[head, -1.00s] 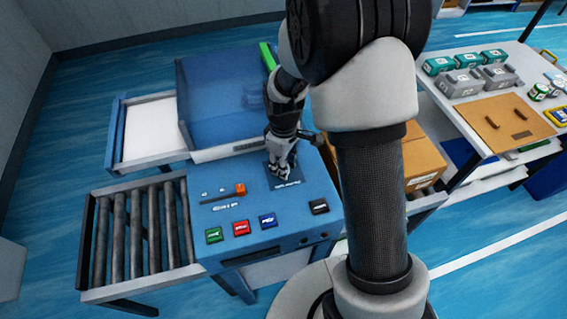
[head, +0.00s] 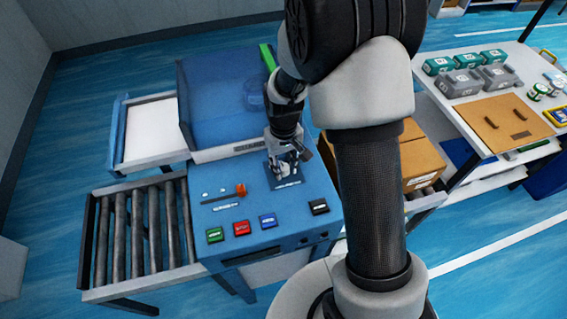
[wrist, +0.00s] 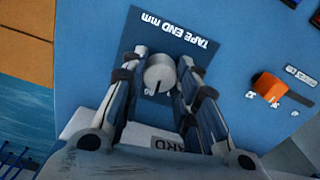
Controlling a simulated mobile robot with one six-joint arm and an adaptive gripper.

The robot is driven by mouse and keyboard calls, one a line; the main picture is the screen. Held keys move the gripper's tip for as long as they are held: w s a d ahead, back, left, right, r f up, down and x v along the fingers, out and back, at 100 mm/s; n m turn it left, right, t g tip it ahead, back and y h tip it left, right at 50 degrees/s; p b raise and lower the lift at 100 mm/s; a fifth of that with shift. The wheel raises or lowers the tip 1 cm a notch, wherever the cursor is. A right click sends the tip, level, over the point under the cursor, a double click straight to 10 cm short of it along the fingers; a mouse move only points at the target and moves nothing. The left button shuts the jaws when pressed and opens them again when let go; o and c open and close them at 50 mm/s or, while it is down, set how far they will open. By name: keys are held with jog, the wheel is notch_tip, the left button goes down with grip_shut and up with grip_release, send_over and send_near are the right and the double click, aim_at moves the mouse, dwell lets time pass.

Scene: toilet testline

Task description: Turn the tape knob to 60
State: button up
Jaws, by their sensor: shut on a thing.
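The tape knob (wrist: 160,74) is a small pale round knob on a dark blue plate (wrist: 160,28) that reads "TAPE END mm", upside down in the wrist view. A dark pointer line on its top runs toward the lower edge of that view. My gripper (wrist: 158,68) is shut on the knob, with one finger on each side. In the head view my gripper (head: 287,168) reaches down onto the plate at the panel's back right. Most scale marks around the knob are hidden by the fingers, so I cannot read its setting.
The blue panel (head: 285,208) also carries an orange slider (head: 241,189), green (head: 215,235), red (head: 241,228) and blue (head: 268,220) buttons, and a black switch (head: 318,206). A roller conveyor (head: 135,235) is at left. Cardboard boxes (head: 420,160) stand right, behind my arm.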

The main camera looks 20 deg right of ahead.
aim_at(284, 167)
jog(key=shift+m, duration=0.7)
jog(key=o, duration=1.1)
jog(key=shift+c, duration=0.2)
notch_tip(284, 167, up, 12)
dwell(0.3)
